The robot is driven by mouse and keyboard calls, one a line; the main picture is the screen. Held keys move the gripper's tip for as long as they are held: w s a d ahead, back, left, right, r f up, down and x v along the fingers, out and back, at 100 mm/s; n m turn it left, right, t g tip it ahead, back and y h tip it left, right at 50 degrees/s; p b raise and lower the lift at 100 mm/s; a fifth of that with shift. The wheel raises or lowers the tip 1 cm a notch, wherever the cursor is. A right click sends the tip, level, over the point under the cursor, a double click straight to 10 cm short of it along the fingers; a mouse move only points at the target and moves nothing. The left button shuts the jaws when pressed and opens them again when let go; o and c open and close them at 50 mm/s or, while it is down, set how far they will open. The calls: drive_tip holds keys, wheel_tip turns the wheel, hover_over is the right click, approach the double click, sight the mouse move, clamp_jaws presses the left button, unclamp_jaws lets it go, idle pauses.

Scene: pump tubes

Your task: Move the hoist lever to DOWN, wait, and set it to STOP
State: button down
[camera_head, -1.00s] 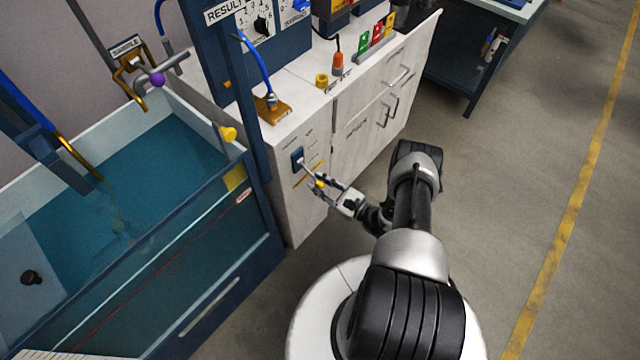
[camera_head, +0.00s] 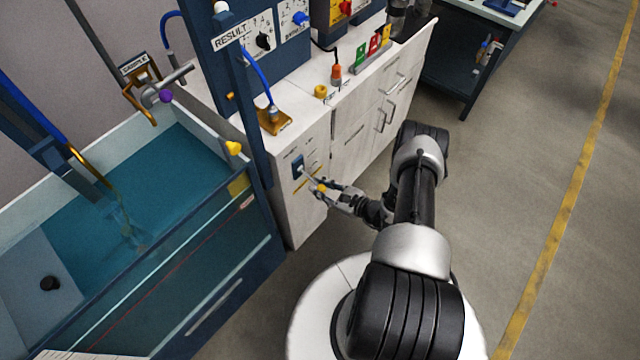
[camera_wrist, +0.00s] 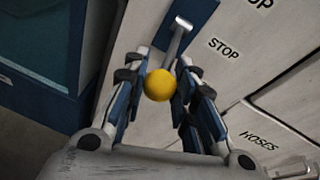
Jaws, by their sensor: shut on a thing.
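The hoist lever is a metal bar (camera_wrist: 179,43) ending in a round yellow knob (camera_wrist: 158,85). It sticks out from a dark blue plate (camera_head: 298,167) on the end face of the white cabinet. My gripper (camera_wrist: 156,77) has its two fingers on either side of the knob and is shut on it; the knob also shows small in the head view (camera_head: 321,188). In the wrist view, a STOP label (camera_wrist: 223,47) stands beside the lever, with another label partly cut off at the top edge. The lever's exact setting is hard to tell.
A water tank (camera_head: 190,262) with blue walls stands close left of the lever. The white cabinet's doors (camera_head: 352,135) lie to the right, with a HOSES label (camera_wrist: 259,140) in the wrist view.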

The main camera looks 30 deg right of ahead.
drive_tip(key=shift+s+r+g+h+p, duration=0.2)
drive_tip(key=shift+r+g+h+p, duration=0.3)
drive_tip(key=shift+r+g+p, duration=1.1)
drive_tip(key=shift+f+p, duration=0.3)
drive_tip(key=shift+f, duration=0.1)
drive_tip(key=c, duration=1.3)
unclamp_jaws()
drive_tip(key=shift+d, duration=0.1)
drive_tip(key=v, duration=1.2)
drive_tip(key=shift+s, duration=0.1)
